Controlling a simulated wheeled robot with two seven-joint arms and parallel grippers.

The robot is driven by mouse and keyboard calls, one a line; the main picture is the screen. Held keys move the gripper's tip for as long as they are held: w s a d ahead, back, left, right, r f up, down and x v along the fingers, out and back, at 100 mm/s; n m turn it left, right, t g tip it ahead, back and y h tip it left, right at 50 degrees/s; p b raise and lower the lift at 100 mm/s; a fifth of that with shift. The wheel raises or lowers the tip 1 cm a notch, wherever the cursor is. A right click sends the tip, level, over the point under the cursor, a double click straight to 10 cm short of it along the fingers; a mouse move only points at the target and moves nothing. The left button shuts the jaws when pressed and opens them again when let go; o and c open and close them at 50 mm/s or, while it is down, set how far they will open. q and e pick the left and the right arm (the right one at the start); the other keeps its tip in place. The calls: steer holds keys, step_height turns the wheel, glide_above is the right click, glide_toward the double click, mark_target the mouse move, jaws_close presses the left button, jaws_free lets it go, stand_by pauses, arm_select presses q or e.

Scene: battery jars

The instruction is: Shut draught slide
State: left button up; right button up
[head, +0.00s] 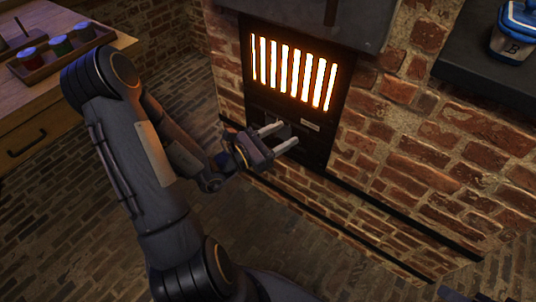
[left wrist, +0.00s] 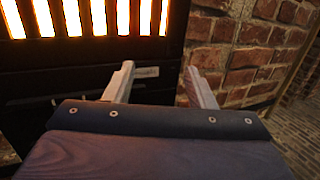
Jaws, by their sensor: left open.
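The stove front (head: 336,108) is a dark metal panel set in brick, with a glowing barred grate (head: 291,72) at its top. Below the grate is a dark lower section with a small pale plate (head: 310,126), which also shows in the left wrist view (left wrist: 147,72). The draught slide itself is too dark to tell apart from this section, and my gripper partly covers the area. My left gripper (head: 287,135) is open and empty, its fingers pointing at the lower section. In the left wrist view its fingertips (left wrist: 160,69) stand apart with nothing between them.
Brick wall (head: 420,150) flanks the stove on the right. A dark ledge (head: 480,75) holds a blue-and-white jar (head: 514,38). A wooden table at left (head: 100,62) carries a tray with coloured jars. The brick floor (head: 335,265) in front is clear.

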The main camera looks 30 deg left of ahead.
mark_target(270, 136)
arm_select(q)
steer(key=a+f+n+t+y+b, duration=0.1)
steer(key=a+f+n+y+b, duration=0.2)
steer(key=a+f+n+y, duration=0.7)
steer(key=w+m+h, duration=0.1)
steer(key=w, duration=0.1)
steer(key=w+d+f+b, duration=0.1)
steer(key=w, duration=0.1)
steer(key=w+d+f+m+h, duration=0.1)
steer(key=w, duration=0.2)
steer(key=shift+w+d+m+h, duration=0.1)
steer(key=shift+d+m+h, duration=0.05)
steer(key=shift+m+h, duration=0.15)
steer(key=shift+w+r+b, duration=0.1)
steer(key=shift+w+b, duration=0.2)
steer(key=shift+w, duration=0.35)
arm_select(e)
step_height(270, 136, down, 7)
steer(key=shift+a, duration=0.3)
steer(key=shift+r, duration=0.1)
arm_select(q)
jaws_close()
